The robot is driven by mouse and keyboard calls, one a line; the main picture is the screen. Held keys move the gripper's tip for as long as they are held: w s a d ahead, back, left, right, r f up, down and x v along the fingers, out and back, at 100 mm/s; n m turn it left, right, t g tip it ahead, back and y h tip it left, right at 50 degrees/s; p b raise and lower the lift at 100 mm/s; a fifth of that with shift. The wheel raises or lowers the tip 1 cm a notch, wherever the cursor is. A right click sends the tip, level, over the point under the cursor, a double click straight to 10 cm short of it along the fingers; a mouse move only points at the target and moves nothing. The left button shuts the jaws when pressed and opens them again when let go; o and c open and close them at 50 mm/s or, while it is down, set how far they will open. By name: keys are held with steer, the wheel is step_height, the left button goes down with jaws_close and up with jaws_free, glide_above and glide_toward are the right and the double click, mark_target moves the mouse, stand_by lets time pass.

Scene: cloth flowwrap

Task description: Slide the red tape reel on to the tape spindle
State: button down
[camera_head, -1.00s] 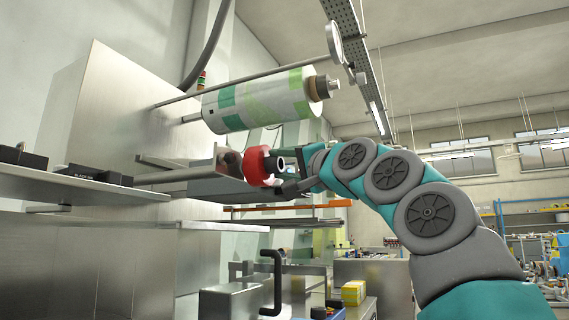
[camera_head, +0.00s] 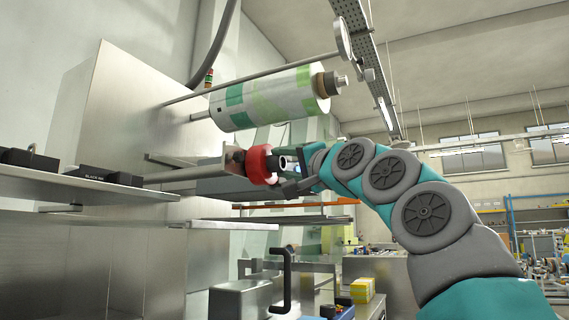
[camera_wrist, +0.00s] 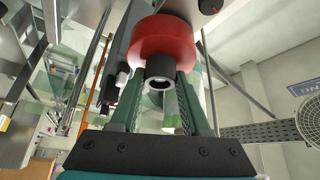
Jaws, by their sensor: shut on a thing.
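The red tape reel (camera_head: 261,164) stands on edge in front of a metal bracket plate (camera_head: 235,159) in the head view. In the wrist view the red reel (camera_wrist: 163,38) is between the far ends of my fingers. A black hub with a pale, hollow end (camera_wrist: 160,72) sticks out of its near face. My gripper (camera_head: 285,170) is shut on the reel. Its green fingers (camera_wrist: 162,95) lie on either side of the hub. The tape spindle is not clearly visible; the reel and plate cover that place, so I cannot tell whether the reel is around it.
A large green-and-white film roll (camera_head: 268,97) on a shaft hangs above the reel. A metal shelf with black blocks (camera_head: 105,177) is at the left. Below are a black crank handle (camera_head: 285,280) and yellow boxes (camera_head: 362,288). Open room lies to the right.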

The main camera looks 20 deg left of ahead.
steer(key=shift+a, duration=0.1)
stand_by(0.3)
steer(key=shift+c, duration=1.4)
jaws_free()
steer(key=b+v, duration=0.3)
steer(key=v, duration=0.4)
steer(key=shift+s+d+f+b, duration=0.15)
steer(key=shift+s+d+b, duration=0.05)
steer(key=shift+d+b, duration=0.1)
